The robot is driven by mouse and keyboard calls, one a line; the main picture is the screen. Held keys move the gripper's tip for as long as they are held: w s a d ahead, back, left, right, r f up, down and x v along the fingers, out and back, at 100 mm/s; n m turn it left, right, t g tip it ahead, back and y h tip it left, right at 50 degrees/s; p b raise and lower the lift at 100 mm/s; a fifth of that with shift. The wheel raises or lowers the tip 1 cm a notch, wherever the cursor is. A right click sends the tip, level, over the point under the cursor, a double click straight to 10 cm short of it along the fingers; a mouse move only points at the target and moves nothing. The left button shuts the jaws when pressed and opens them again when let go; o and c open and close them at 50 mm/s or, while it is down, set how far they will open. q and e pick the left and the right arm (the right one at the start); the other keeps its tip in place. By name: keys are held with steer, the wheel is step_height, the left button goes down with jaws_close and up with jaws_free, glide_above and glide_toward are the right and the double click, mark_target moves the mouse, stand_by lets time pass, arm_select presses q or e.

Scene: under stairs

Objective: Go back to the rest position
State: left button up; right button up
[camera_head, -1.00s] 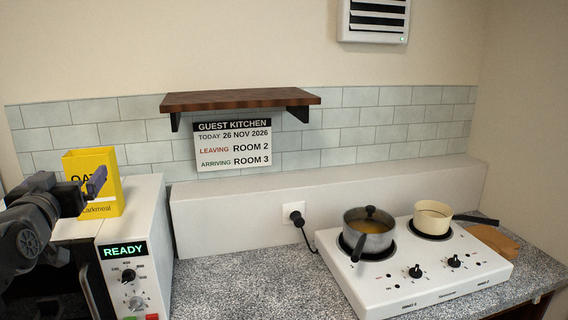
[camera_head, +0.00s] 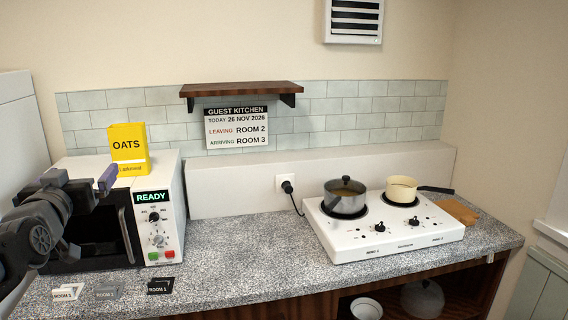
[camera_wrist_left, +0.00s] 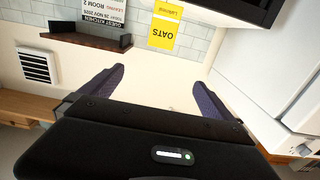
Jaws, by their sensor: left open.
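My left gripper (camera_head: 82,184) is in front of the microwave at the left of the head view. One finger shows near the front top edge of the microwave, below the oats box. In the left wrist view its two fingers (camera_wrist_left: 156,90) stand wide apart with nothing between them. The yellow oats box (camera_head: 129,149) stands upright on top of the microwave and also shows, upside down, in the left wrist view (camera_wrist_left: 166,26). My right gripper is in neither view.
The microwave (camera_head: 163,211) reads READY. A white hob (camera_head: 390,240) holds a lidded pan (camera_head: 346,205) and a cream pot (camera_head: 402,194). Room cards (camera_head: 160,286) lie on the speckled counter (camera_head: 240,268). A wooden shelf (camera_head: 242,89) juts from the wall. The counter's middle is clear.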

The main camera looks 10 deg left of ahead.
arm_select(q)
steer(key=w+d+f+n+g+h, duration=0.1)
steer(key=w+d+f+g, duration=0.15)
steer(key=f, duration=0.85)
steer(key=w+d+f+g+h, duration=0.1)
steer(key=w+d+f+h, duration=0.15)
steer(key=f, duration=0.85)
steer(key=s+d+f+g+h, duration=0.1)
steer(key=s+d+f+g, duration=0.1)
steer(key=d+f, duration=0.75)
steer(key=s+d+f+g+h, duration=0.2)
steer(key=d+f, duration=0.2)
steer(key=f, duration=1)
steer(key=s+d+f+m+g+h, duration=0.15)
steer(key=s+d+f+g, duration=0.25)
steer(key=s+d+f, duration=0.85)
steer(key=s+d+f+g, duration=0.1)
steer(key=s+d+f, duration=0.1)
steer(key=s, duration=0.3)
steer(key=s+d+f+m+g+h, duration=0.1)
steer(key=s+d+f+g, duration=0.1)
steer(key=s+f, duration=0.3)
steer(key=s+d+f+g+h, duration=0.1)
steer(key=s+d+f+g, duration=0.1)
steer(key=s, duration=0.4)
steer(key=shift+d+f, duration=0.75)
steer(key=shift+f, duration=0.1)
steer(key=shift+w+m, duration=0.1)
steer(key=shift+m, duration=0.15)
